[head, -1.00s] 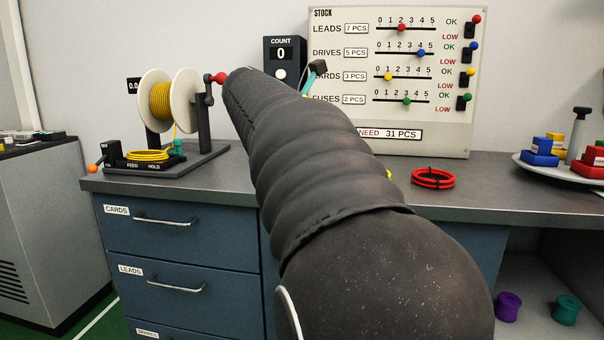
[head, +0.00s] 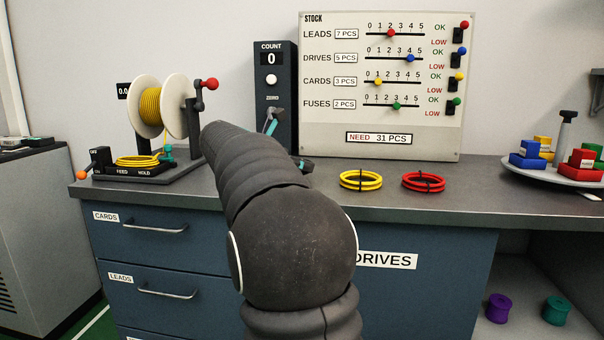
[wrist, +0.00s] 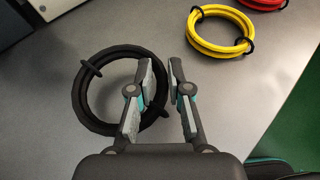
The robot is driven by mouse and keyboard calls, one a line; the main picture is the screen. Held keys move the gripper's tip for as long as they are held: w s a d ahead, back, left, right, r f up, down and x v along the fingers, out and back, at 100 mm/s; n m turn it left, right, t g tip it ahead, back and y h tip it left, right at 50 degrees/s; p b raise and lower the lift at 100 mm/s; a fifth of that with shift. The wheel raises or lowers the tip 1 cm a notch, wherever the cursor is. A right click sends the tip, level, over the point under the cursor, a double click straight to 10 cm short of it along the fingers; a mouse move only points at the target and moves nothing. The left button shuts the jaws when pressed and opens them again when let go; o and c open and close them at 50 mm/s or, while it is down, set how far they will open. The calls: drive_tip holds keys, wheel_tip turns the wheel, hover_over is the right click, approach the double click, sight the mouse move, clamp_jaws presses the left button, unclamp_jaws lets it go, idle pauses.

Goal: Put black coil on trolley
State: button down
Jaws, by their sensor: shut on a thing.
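The black coil (wrist: 91,118) lies over the grey bench top in the wrist view, a ring bound with small black ties. My gripper (wrist: 160,68) is shut on its right side, with one finger inside the ring and one outside. I cannot tell whether the coil touches the bench. In the head view my arm hides the coil and most of my gripper; only small teal and dark gripper parts show beyond the arm. I make out no trolley in either view.
A yellow coil (head: 361,181) and a red coil (head: 423,182) lie on the bench to the right. A spool stand (head: 150,108) is at left, a count box (head: 272,60) and stock board (head: 312,140) behind. A round tray (head: 547,176) with blocks stands far right.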

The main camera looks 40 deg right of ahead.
drive_tip(key=shift+f, duration=1)
drive_tip(key=c, duration=1.1)
unclamp_jaws()
drive_tip(key=shift+f, duration=0.2)
drive_tip(key=v, duration=1.4)
drive_tip(key=shift+f, duration=0.1)
drive_tip(key=s+a+f+m+t+y, duration=0.6)
drive_tip(key=s+a+f+m+y, duration=0.7)
drive_tip(key=s+a+f+m, duration=0.4)
drive_tip(key=s+a+f, duration=0.5)
drive_tip(key=s+f, duration=0.3)
drive_tip(key=shift+a+f+m, duration=0.3)
drive_tip(key=shift+a, duration=0.05)
